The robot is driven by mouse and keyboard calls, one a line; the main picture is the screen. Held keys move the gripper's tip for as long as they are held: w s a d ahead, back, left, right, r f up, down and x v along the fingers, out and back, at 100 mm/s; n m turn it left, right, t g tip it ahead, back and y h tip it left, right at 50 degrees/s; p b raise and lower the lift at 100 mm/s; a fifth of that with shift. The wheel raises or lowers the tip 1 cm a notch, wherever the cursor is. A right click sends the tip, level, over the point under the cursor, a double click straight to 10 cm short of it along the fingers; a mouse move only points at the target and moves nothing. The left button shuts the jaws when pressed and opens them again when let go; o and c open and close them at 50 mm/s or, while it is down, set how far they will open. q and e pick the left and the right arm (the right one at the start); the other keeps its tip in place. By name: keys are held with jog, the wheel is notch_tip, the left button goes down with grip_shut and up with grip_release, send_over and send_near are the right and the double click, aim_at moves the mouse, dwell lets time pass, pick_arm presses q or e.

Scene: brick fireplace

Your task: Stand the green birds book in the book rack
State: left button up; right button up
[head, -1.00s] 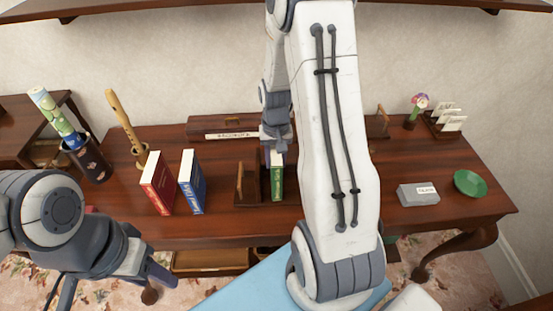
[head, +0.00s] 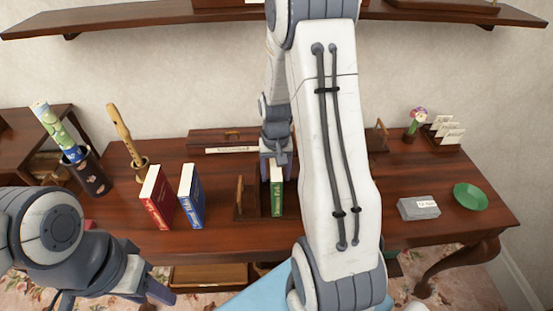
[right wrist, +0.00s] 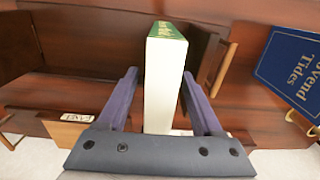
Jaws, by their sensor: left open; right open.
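The green birds book (head: 277,196) stands upright in the dark wooden book rack (head: 241,204), just right of the rack's left end panel. My right gripper (head: 273,166) is above it, pointing down. In the right wrist view the book (right wrist: 165,75) shows its pale page edge and green cover between the two open fingers (right wrist: 162,98). The gaps between book and fingers are narrow. My own right arm hides the right part of the rack. My left gripper (head: 158,290) is open and empty in front of the desk, at lower left.
A red book (head: 157,197) and a blue book (head: 191,196) stand left of the rack. A flute (head: 125,135) in a holder and a dark pot (head: 90,175) are farther left. A grey box (head: 418,208) and green dish (head: 470,196) lie at right. A shelf (head: 170,20) runs above.

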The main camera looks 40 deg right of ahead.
notch_tip(320, 180, up, 11)
jog(key=shift+r+b, duration=0.1)
jog(key=shift+b, duration=0.2)
jog(key=s+a+r+n, duration=0.1)
jog(key=s+a+n, duration=0.15)
jog(key=a, duration=0.65)
jog(key=s+a+r+n, duration=0.15)
jog(key=a+n, duration=0.25)
jog(key=a, duration=0.4)
jog(key=s+a+n+y, duration=0.1)
jog(key=s+a+n, duration=0.6)
jog(key=s, duration=0.8)
jog(key=a, duration=0.3)
jog(key=shift+f, duration=0.15)
